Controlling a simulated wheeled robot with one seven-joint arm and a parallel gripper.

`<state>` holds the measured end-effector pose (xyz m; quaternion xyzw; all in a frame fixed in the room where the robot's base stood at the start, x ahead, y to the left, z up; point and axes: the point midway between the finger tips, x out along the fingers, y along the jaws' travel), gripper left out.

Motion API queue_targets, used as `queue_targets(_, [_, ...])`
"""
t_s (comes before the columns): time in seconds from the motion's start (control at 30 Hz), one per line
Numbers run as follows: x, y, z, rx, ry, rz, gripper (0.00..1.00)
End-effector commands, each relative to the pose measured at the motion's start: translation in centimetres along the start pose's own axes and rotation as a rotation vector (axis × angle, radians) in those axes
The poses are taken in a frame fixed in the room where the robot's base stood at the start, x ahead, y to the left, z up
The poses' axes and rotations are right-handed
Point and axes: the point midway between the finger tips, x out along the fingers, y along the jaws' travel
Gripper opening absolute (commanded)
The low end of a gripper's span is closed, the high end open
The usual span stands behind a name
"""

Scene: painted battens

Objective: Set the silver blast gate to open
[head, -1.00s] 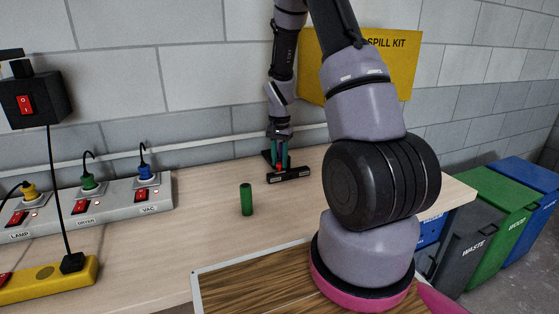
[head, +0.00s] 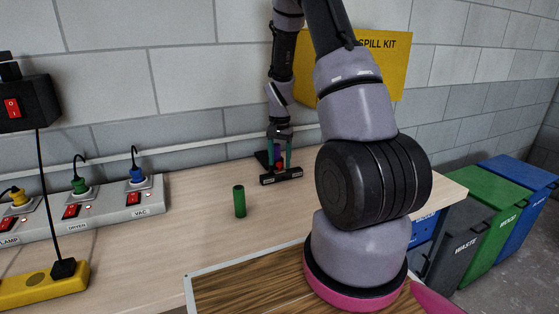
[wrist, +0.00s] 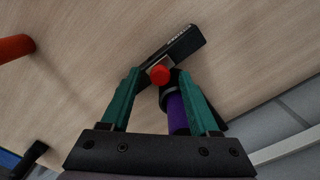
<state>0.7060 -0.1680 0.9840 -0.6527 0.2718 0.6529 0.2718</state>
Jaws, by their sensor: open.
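My gripper (head: 278,164) is open above the far part of the bench, with its teal fingers pointing down. In the wrist view the fingers (wrist: 160,82) stand on either side of a red round knob (wrist: 160,74). The knob sits by a black bar-shaped fitting (wrist: 182,48) with small pale lettering. A purple cylinder (wrist: 178,112) lies between the fingers, partly hidden by my gripper. The black fitting also shows in the head view (head: 282,178). A small pale patch is beside the knob; I cannot tell whether this fitting is the silver blast gate.
A green cylinder (head: 239,201) stands on the bench (head: 205,230). A power strip (head: 105,208) with red switches and a yellow block (head: 40,285) are at left. A red cylinder (wrist: 15,47) shows in the wrist view. Bins (head: 490,205) stand at right. The wall is close behind.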

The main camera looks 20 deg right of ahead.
Motion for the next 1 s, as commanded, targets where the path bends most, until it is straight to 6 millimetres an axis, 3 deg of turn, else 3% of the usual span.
queue_targets(0.17, [-1.5,-0.1,-0.1,0.000,0.003,-0.002,0.62])
queue_targets(0.6, [-9.6,-0.1,-0.1,-0.001,0.003,-0.002,0.62])
queue_targets(1.0, [-10.8,0.0,0.0,0.000,0.000,0.000,0.62])
